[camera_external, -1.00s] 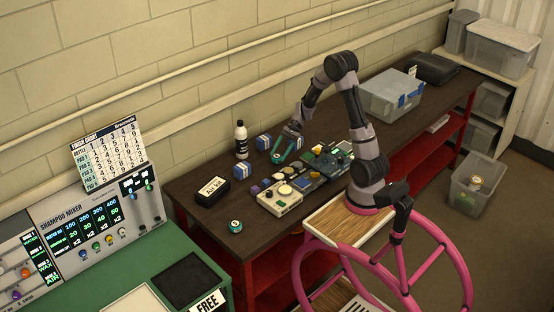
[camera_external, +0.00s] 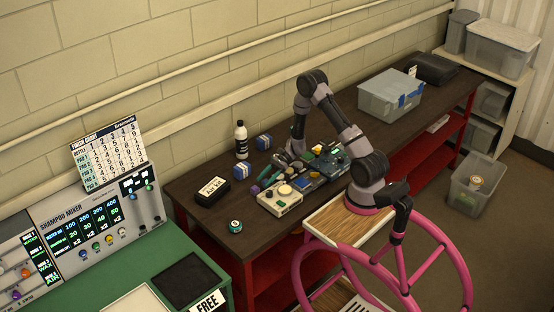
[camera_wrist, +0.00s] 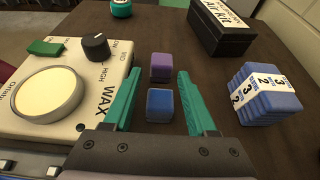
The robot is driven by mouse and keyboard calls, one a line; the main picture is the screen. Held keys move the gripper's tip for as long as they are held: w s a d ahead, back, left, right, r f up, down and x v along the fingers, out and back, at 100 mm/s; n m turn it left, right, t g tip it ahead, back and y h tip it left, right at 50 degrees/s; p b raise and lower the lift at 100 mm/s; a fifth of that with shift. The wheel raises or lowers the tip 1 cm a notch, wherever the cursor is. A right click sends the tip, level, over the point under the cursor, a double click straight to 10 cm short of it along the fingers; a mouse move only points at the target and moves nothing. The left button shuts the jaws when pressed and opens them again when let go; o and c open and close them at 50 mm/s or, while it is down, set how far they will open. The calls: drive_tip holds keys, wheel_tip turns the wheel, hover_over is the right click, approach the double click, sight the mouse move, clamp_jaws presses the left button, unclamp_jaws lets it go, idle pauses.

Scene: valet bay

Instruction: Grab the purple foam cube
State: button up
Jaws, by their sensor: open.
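The purple foam cube (camera_wrist: 160,62) stands on the dark bench in the wrist view, near the level of my fingertips and between their lines. A small blue cube (camera_wrist: 159,105) sits closer to my palm, between the two teal fingers. My gripper (camera_wrist: 158,78) is open, with nothing held; the picture does not settle its height above the cubes. In the external view my gripper (camera_external: 272,171) is low over the bench, and the purple cube (camera_external: 255,190) shows small near its fingers. The blue cube is hard to make out there.
A cream WAX box with a knob (camera_wrist: 92,95) stands close left of my left finger. A blue banded block (camera_wrist: 268,95) lies to the right. A black kit box (camera_wrist: 222,28) and teal tin (camera_wrist: 121,8) are farther off. A white bottle (camera_external: 241,140) stands near the wall.

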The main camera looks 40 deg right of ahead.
sight(257, 186)
drive_tip(key=x, duration=0.5)
drive_tip(key=shift+w+a+r, duration=0.1)
drive_tip(key=shift+w+r, duration=0.05)
drive_tip(key=shift+r, duration=0.05)
clamp_jaws()
